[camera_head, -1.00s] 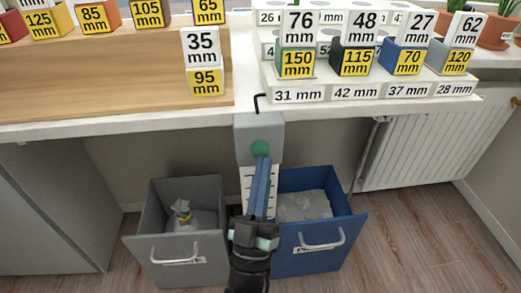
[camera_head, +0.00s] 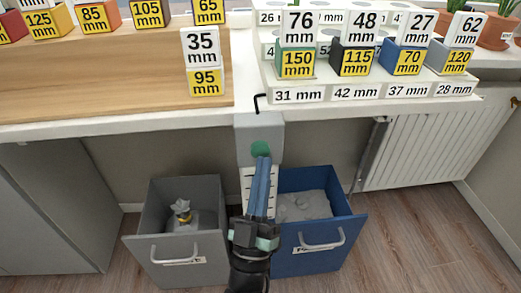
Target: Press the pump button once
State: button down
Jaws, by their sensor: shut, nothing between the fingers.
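The pump button (camera_head: 260,148) is a round green disc on the front of a grey box (camera_head: 259,127) fixed at the counter's front edge. My gripper (camera_head: 262,162) has its long blue fingers shut and empty. The fingertips reach up to the lower edge of the green button and overlap it in the picture. I cannot tell whether they touch it or whether it is pushed in. A white strip with dark marks (camera_head: 248,182) hangs below the box, partly hidden by the fingers.
A grey bin (camera_head: 178,245) stands left of my arm and a blue bin (camera_head: 318,258) right of it, each holding grey material. A thin black hooked rod (camera_head: 258,102) rises above the box. Labelled blocks stand on the counter. A white radiator (camera_head: 430,150) is at right.

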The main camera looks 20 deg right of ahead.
jog(key=shift+w, duration=0.2)
dwell(0.3)
jog(key=shift+w+d, duration=0.15)
jog(key=shift+w, duration=0.1)
jog(key=shift+w+d+b, duration=0.15)
jog(key=shift+w+b, duration=0.35)
dwell(0.8)
jog(key=shift+s, duration=0.15)
jog(key=shift+s+a+p, duration=0.3)
jog(key=shift+s+p, duration=0.2)
jog(key=shift+s, duration=0.3)
jog(key=s+p, duration=0.1)
jog(key=s, duration=0.1)
jog(key=s+a+p, duration=0.1)
jog(key=s, duration=0.1)
jog(key=shift+s+a, duration=0.2)
jog(key=shift+s, duration=0.2)
dwell(0.4)
